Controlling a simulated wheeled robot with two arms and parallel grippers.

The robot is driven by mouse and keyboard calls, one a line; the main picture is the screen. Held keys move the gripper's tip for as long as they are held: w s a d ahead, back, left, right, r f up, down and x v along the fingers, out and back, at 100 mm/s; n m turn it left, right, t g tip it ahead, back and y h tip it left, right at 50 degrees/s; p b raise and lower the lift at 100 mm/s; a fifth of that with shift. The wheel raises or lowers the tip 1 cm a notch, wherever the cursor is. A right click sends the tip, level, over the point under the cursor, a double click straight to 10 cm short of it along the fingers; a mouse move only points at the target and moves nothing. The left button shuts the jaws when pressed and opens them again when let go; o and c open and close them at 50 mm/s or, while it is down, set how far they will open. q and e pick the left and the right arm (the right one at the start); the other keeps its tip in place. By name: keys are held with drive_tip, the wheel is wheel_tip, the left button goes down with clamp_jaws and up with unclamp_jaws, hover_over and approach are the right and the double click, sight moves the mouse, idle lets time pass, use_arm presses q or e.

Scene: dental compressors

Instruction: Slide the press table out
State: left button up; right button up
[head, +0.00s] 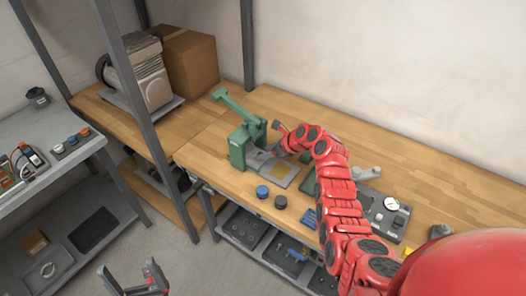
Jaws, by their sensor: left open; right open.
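A green press (238,147) stands on the wooden bench, with its lever arm pointing up to the left. Its grey press table (280,179), with a tan patch, lies flat at the foot of the press on its right side. My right gripper (275,140) is beside the press, over the back part of the table. It is small and partly hidden by my red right arm, so contact with the table cannot be told. My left gripper (133,279) is open and empty, low over the floor at the bottom left.
Blue (262,191) and black (281,202) round parts sit at the bench's front edge. A gauge unit (387,212) is right of my arm. A grey post (150,120) stands left of the press. A motor (143,78) and cardboard box (190,62) are behind it.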

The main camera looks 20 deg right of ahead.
drive_tip(key=shift+x, duration=1.1)
drive_tip(key=shift+c, duration=0.3)
clamp_jaws()
idle(0.4)
